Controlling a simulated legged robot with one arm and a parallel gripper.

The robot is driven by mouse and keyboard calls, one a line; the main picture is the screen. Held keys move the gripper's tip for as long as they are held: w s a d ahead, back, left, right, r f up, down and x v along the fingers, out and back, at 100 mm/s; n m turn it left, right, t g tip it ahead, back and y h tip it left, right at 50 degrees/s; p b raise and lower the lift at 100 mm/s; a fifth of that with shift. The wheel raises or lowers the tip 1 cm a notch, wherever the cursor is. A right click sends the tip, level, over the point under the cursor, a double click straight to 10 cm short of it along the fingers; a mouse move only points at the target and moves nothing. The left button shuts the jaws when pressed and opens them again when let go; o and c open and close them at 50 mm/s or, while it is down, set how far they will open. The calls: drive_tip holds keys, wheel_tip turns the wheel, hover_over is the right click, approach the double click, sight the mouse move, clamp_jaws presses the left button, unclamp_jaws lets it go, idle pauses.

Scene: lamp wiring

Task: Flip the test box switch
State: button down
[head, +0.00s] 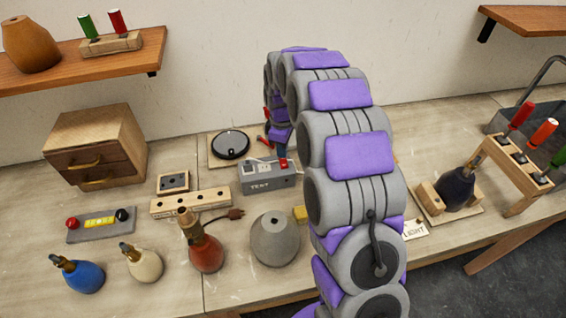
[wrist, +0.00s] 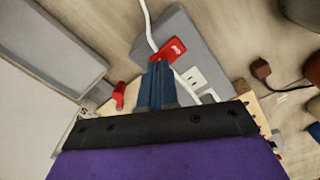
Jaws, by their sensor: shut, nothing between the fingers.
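The grey test box (head: 266,178), lettered "TENT" or similar on its front, stands on the table left of my arm in the head view. Its red switch (head: 284,163) is at the top right of the box. In the wrist view the test box (wrist: 190,42) lies beyond my fingers, with the red switch (wrist: 168,52) at the fingertips and a white outlet (wrist: 192,80) beside it. My gripper (wrist: 156,70) is shut and empty, its blue fingers together right by the red switch. I cannot tell whether they touch it.
A white cord (wrist: 146,25) runs over the box. A lamp base with a cord and plug (head: 206,252), a grey vase-like base (head: 274,240) and a wooden block with holes (head: 190,203) stand nearby. A black round disc (head: 231,145) lies behind the box.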

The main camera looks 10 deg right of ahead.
drive_tip(key=shift+f, duration=0.75)
idle(0.3)
drive_tip(key=shift+r, duration=0.1)
drive_tip(key=shift+r+p, duration=1.65)
drive_tip(key=shift+r, duration=1.75)
